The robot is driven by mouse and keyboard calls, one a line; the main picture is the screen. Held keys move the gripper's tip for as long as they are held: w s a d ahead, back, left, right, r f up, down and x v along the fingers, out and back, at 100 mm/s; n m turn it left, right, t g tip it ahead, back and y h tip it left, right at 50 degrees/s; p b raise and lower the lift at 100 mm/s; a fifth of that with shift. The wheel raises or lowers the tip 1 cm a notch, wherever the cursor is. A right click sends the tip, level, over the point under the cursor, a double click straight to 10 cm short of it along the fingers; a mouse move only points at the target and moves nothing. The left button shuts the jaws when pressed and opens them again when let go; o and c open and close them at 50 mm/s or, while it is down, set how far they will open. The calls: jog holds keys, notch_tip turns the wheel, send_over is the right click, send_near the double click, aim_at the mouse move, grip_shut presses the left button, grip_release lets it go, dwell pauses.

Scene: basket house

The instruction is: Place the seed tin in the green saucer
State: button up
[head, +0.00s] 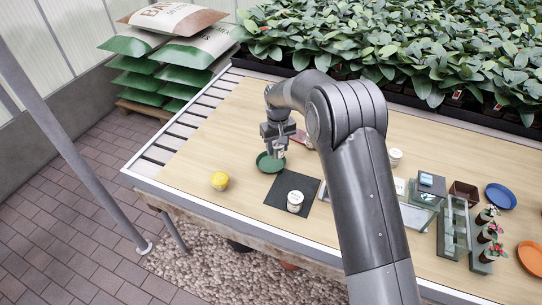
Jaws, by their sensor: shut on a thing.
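The green saucer (264,164) lies on the wooden table, left of the middle. My gripper (279,153) is just above its right part, pointing down. It is shut on a small pale thing, which I take to be the seed tin (280,155). Little of the tin shows between the fingers. I cannot tell whether its base touches the saucer or is a little above it.
A dark mat (275,203) bears a white tin (295,202). Another white tin (395,157), a blue plate (501,196), an orange plate (532,256) and small potted plants (488,233) are on the right.

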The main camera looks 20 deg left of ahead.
jog(key=shift+s+a+f, duration=0.1)
jog(key=shift+a+f, duration=0.3)
jog(key=shift+a, duration=0.2)
jog(key=shift+a+f, duration=0.4)
jog(key=shift+a, duration=0.2)
jog(key=shift+f, duration=1.9)
jog(key=shift+f, duration=0.15)
jog(key=o, duration=1)
notch_tip(320, 180, up, 12)
jog(key=shift+r, duration=0.2)
